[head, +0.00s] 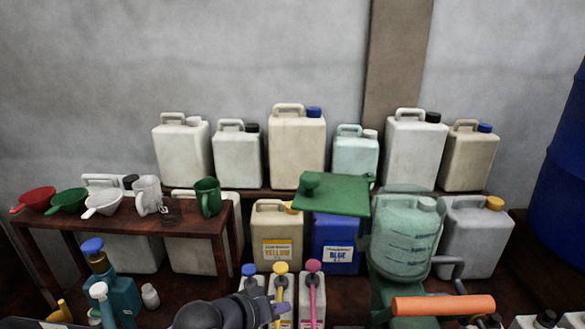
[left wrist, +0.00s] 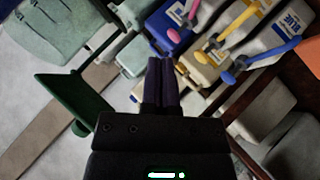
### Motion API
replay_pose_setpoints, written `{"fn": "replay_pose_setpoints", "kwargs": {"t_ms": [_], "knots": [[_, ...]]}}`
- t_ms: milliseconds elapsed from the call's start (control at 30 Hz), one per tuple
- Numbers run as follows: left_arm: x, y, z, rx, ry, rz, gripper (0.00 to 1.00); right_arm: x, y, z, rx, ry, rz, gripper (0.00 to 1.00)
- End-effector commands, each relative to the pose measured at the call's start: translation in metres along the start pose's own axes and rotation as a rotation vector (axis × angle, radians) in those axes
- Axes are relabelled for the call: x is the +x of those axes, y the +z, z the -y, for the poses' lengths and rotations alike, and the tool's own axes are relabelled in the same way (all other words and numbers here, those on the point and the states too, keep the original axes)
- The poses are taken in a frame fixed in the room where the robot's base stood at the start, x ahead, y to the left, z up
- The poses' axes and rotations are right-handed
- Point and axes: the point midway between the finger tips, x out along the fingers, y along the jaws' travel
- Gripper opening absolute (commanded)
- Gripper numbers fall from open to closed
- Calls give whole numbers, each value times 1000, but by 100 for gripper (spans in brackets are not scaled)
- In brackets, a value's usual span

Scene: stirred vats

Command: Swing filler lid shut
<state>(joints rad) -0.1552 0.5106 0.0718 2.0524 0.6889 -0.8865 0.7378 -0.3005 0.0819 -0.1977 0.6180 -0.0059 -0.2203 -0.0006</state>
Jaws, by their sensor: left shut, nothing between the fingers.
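The green filler lid (head: 338,194) is a flat plate with a round green knob (head: 311,182) near its left end. It stands swung out to the left of the translucent green tank (head: 405,240), above the yellow and blue labelled cans. My left gripper (head: 280,309) is at the bottom of the head view, below and left of the lid. In the left wrist view its dark fingers (left wrist: 162,66) are together and empty. My right gripper is out of view.
Pump bottles with blue, yellow and pink heads (head: 281,268) stand close to my left gripper. An orange handle (head: 443,305) on a grey crank sits below the tank. A side table (head: 190,222) holds funnels and jugs. Several jerrycans line the back shelf (head: 255,190).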

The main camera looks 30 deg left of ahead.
Motion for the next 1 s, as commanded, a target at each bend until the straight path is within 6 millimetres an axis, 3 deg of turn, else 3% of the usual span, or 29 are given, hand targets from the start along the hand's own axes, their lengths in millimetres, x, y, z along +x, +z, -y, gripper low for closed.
{"fn": "replay_pose_setpoints", "kwargs": {"t_ms": [33, 100, 200, 300, 467, 933, 1000], "knots": [[-4, -39, -11, -109, 74, -73, 0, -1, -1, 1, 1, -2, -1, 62], [-14, -90, -26, -287, 197, -163, 0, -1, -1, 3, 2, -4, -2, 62], [-36, -153, -42, -503, 367, -264, 0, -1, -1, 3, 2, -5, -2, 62], [-56, -192, -52, -640, 487, -321, 0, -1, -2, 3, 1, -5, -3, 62], [-53, -209, -58, -690, 530, -335, 0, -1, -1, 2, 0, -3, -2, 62], [22, -247, -88, -685, 526, -332, 0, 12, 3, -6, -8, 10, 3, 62], [17, -239, -98, -682, 520, -327, 0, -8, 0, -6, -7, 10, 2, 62]]}}
